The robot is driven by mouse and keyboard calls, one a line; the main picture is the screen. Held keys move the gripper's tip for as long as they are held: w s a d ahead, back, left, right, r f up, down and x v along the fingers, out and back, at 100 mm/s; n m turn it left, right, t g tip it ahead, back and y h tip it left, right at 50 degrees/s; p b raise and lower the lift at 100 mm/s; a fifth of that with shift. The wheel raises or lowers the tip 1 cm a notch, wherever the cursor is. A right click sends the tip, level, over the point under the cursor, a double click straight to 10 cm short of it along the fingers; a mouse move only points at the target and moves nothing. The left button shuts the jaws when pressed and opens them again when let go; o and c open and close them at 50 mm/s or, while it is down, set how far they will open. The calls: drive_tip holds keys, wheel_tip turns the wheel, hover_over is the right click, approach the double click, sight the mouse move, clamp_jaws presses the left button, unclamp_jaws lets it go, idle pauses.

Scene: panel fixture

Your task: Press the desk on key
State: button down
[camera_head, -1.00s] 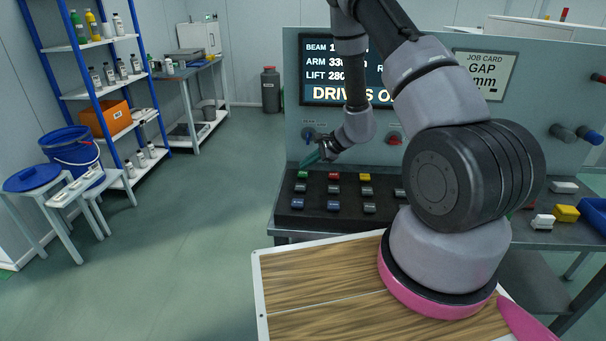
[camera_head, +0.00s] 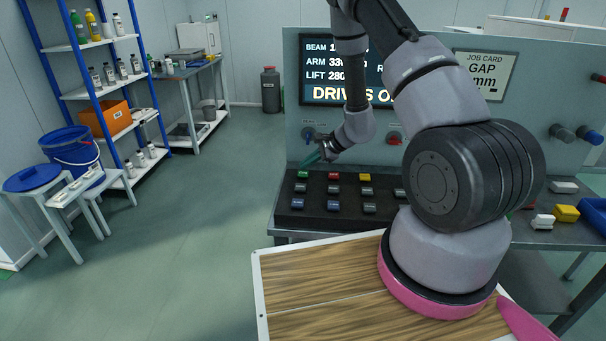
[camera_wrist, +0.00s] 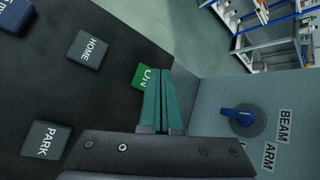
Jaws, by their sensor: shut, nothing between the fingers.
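The green ON key (camera_head: 303,174) is at the back left corner of the dark key block. In the wrist view the same ON key (camera_wrist: 142,76) is partly hidden by my fingers. My gripper (camera_head: 306,163) is shut and empty, its green fingers pointing down and left toward this key. In the wrist view my gripper (camera_wrist: 160,72) has its fingertips over the right part of the key's face. I cannot tell whether they touch it.
The HOME key (camera_wrist: 87,50) and PARK key (camera_wrist: 45,141) lie left of my fingers in the wrist view. A blue selector knob (camera_wrist: 238,115) sticks out of the upright panel at right. The display (camera_head: 330,70) stands behind the key block (camera_head: 322,220).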

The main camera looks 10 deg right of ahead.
sight(306, 173)
drive_tip(key=shift+f, duration=0.15)
idle(0.3)
drive_tip(key=shift+f, duration=0.25)
drive_tip(key=shift+f, duration=0.45)
idle(0.6)
drive_tip(key=shift+r, duration=0.9)
drive_tip(key=shift+r, duration=2.5)
